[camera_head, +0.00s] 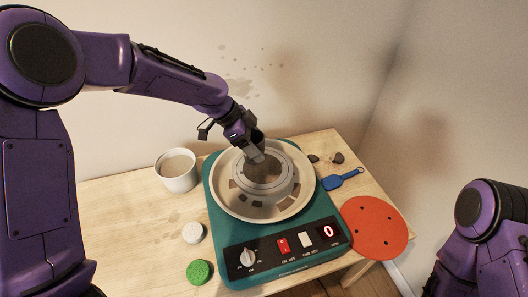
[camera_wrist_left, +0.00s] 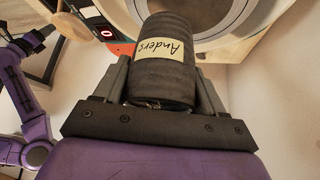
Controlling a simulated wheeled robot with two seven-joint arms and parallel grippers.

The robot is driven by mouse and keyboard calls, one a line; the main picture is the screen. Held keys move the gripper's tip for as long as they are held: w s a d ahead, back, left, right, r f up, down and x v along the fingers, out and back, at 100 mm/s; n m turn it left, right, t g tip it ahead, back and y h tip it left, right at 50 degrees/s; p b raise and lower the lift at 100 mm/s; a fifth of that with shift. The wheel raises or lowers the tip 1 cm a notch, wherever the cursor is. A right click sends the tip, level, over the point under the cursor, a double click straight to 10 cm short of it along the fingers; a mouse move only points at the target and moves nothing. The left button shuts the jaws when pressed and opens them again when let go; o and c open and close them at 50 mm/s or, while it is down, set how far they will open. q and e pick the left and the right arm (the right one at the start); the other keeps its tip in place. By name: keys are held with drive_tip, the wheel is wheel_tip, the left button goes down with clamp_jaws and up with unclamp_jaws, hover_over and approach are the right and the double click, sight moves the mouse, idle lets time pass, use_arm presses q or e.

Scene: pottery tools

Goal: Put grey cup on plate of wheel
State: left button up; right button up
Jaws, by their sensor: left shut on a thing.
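The dark grey cup (camera_wrist_left: 163,80) carries a yellow label reading "Anders" and sits between the fingers of my left gripper (camera_head: 252,150), which is shut on it. The wheel's round grey plate (camera_head: 262,187) lies inside a cream splash basin (camera_head: 237,207) on a teal base. I cannot tell whether the cup touches the plate.
A white bucket (camera_head: 177,181) stands left of the wheel on the wooden table (camera_head: 130,215). A white round piece (camera_head: 193,232) and a green sponge (camera_head: 199,271) lie front left. A blue-handled tool (camera_head: 342,179) and an orange disc (camera_head: 374,232) lie right.

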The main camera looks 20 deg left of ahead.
use_arm(q)
drive_tip(key=w+f, duration=0.2)
drive_tip(key=w+d+f, duration=0.1)
drive_tip(key=w+f, duration=0.1)
drive_tip(key=shift+w+d+f+p, duration=0.15)
drive_tip(key=shift+w+f+p, duration=0.2)
drive_tip(key=shift+p, duration=0.05)
drive_tip(key=shift+s+d+f+p, duration=0.1)
drive_tip(key=shift+s+f+p, duration=0.2)
drive_tip(key=shift+f+p, duration=0.3)
drive_tip(key=shift+s+d+f+p, duration=0.1)
drive_tip(key=shift+s+f+p, duration=0.2)
drive_tip(key=shift+f, duration=0.35)
drive_tip(key=shift+w+f, duration=0.3)
drive_tip(key=shift+w, duration=0.05)
drive_tip(key=o, duration=0.8)
drive_tip(key=shift+a+f, duration=0.1)
drive_tip(key=o, duration=0.4)
drive_tip(key=shift+s+r, duration=0.2)
use_arm(e)
drive_tip(key=r, duration=0.2)
drive_tip(key=shift+w+r, duration=0.35)
drive_tip(key=shift+w, duration=0.05)
